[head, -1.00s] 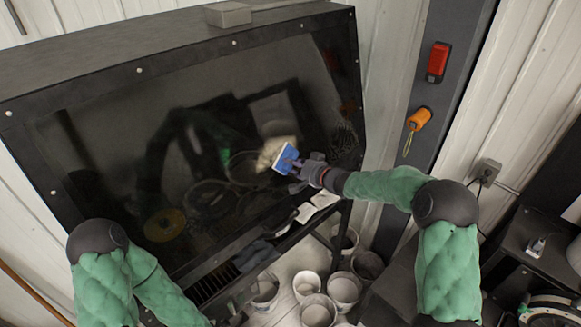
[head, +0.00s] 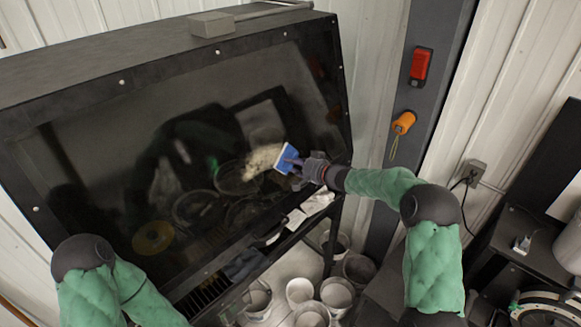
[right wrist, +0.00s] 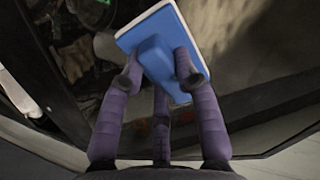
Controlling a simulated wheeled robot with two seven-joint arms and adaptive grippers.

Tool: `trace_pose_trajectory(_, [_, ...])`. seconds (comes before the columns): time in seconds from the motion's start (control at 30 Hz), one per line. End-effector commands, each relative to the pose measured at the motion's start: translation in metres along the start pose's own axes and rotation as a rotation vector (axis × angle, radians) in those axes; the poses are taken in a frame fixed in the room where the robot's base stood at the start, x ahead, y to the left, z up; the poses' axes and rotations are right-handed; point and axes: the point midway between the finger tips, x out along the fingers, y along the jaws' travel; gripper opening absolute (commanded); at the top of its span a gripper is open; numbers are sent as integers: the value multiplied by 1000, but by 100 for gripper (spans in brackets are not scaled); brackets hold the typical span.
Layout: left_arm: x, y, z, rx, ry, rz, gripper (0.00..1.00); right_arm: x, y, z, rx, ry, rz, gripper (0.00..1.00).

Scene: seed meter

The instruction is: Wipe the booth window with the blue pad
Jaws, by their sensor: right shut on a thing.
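The blue pad (head: 286,158) has a white layer on its far side and is at the right part of the booth window (head: 120,140), a large dark glossy pane in a black frame. My right gripper (head: 300,165) is shut on the pad's raised blue grip; in the right wrist view its purple fingers (right wrist: 158,80) are around the grip of the pad (right wrist: 160,45). I cannot tell whether the pad touches the glass. A pale tan patch (head: 262,160) shows on the window just left of the pad. My left forearm runs out at the bottom edge; its gripper is out of sight.
A grey block (head: 211,24) lies on the booth top. Several pale buckets (head: 337,293) stand below the window. A dark post with a red light (head: 420,64) and an orange item (head: 403,122) rises at the right. Dark equipment (head: 500,245) stands at the far right.

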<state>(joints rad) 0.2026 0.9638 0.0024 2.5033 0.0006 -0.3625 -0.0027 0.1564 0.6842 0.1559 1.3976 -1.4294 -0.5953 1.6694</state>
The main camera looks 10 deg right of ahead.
Motion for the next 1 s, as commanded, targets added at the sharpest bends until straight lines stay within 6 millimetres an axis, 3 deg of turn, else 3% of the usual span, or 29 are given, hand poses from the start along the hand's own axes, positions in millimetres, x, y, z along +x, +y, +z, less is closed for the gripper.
trace_pose_trajectory(0.23, [0,0,0,0,0,0,40,0,-1,-4,-2,0,0,1])
trace_pose_trajectory(0.63, [0,0,0,0,0,0,40,-1,-21,-18,-1,0,-1,1])
trace_pose_trajectory(1.0, [4,-1,0,0,0,0,40,0,-35,1,0,-2,-1,1])
